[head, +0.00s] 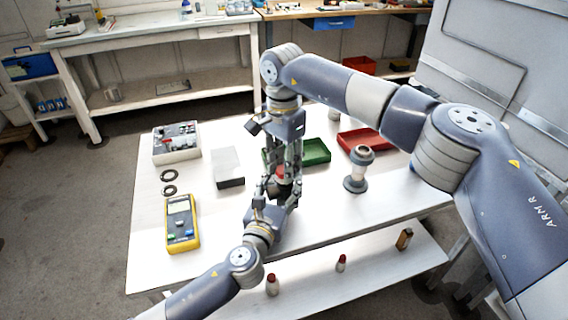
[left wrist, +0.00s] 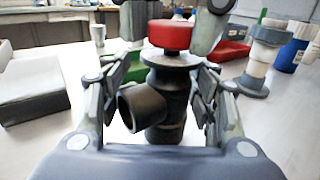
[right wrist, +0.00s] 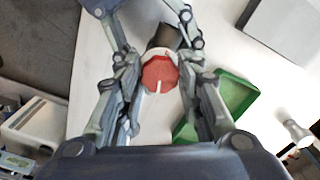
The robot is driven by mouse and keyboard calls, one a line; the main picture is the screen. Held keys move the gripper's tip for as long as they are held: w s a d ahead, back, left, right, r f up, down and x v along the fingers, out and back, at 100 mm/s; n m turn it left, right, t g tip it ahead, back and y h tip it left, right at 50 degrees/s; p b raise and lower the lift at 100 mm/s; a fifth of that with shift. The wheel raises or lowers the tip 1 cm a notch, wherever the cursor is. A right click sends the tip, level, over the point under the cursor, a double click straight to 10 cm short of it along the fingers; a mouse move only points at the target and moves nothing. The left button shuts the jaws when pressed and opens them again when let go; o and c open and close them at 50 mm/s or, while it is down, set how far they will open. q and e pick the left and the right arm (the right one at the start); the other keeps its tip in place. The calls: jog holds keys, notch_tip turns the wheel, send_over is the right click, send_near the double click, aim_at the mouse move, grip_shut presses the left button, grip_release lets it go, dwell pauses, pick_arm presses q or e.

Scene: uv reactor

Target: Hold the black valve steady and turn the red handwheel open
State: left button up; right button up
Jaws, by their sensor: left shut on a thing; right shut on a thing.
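The black valve (left wrist: 170,95) stands upright on the white table, with its side outlet facing the left wrist camera. The red handwheel (left wrist: 170,35) sits on top of it, and shows from above in the right wrist view (right wrist: 160,73) with a white mark on it. My left gripper (left wrist: 166,112) is shut on the valve body from the near side, a finger on each side. My right gripper (right wrist: 160,85) points down from above and is shut on the handwheel. In the head view the grippers hide most of the valve.
A green tray (head: 316,151) and a red tray (head: 365,141) lie behind the valve. A grey-and-white flanged fitting (head: 357,170) stands to the right. A yellow multimeter (head: 181,224), black rings (head: 169,182), a clear-and-black box (head: 228,168) and an instrument box (head: 176,146) lie left.

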pick_arm(q)
jog(key=shift+w+a+f, duration=0.1)
jog(key=shift+a, duration=0.1)
pick_arm(e)
jog(key=n, duration=0.7)
jog(key=shift+w+d, duration=0.15)
jog(key=shift+d, duration=0.1)
jog(key=n, duration=0.3)
jog(key=shift+n, duration=2.2)
jog(key=o, duration=1.1)
jog(key=shift+c, duration=0.2)
pick_arm(q)
jog(key=shift+d, duration=0.1)
pick_arm(e)
jog(key=shift+a, duration=0.1)
jog(key=shift+r, duration=0.1)
